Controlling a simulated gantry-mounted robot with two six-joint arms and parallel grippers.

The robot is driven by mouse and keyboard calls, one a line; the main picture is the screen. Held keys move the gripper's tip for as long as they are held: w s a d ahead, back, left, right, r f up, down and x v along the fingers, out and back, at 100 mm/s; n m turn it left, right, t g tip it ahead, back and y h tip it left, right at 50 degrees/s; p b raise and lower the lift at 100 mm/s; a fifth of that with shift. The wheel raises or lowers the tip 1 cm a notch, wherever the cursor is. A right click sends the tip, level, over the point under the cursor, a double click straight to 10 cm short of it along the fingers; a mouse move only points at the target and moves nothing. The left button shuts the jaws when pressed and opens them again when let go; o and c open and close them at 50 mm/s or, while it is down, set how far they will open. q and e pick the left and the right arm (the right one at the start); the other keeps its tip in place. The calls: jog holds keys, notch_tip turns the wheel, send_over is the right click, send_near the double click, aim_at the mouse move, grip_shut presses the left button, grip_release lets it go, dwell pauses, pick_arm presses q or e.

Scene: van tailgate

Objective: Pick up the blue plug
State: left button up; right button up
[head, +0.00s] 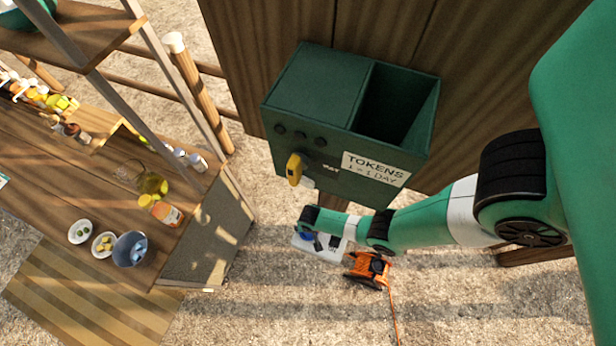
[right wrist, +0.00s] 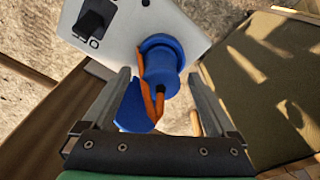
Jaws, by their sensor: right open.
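The blue plug (right wrist: 158,68) sits upright against a white box (right wrist: 190,35) in the right wrist view, with an orange cable coming out of it. A blue flap (right wrist: 133,106) hangs beside the cable. My right gripper (right wrist: 160,76) is open, with one finger on each side of the plug; I cannot tell whether either touches it. In the head view the white box (head: 328,250) lies below my right wrist, with a bit of blue at its left end. The right fingers are hard to make out there. My left gripper is not in view.
An orange cable reel (head: 367,270) stands right of the white box, its cable trailing down. A green token box (head: 318,100) with a yellow handle (head: 294,168) is behind. A wooden counter (head: 60,170) with bowls and bottles is at left. Gravel below is mostly clear.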

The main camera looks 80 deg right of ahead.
notch_tip(320, 180, down, 3)
jog(key=shift+d+r+b, duration=0.1)
jog(key=shift+b, duration=0.6)
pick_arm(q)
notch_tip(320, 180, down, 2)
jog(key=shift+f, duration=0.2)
pick_arm(e)
jog(key=shift+w+r, duration=0.1)
grip_shut()
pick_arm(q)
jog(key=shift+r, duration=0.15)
pick_arm(e)
jog(key=shift+r, duration=0.15)
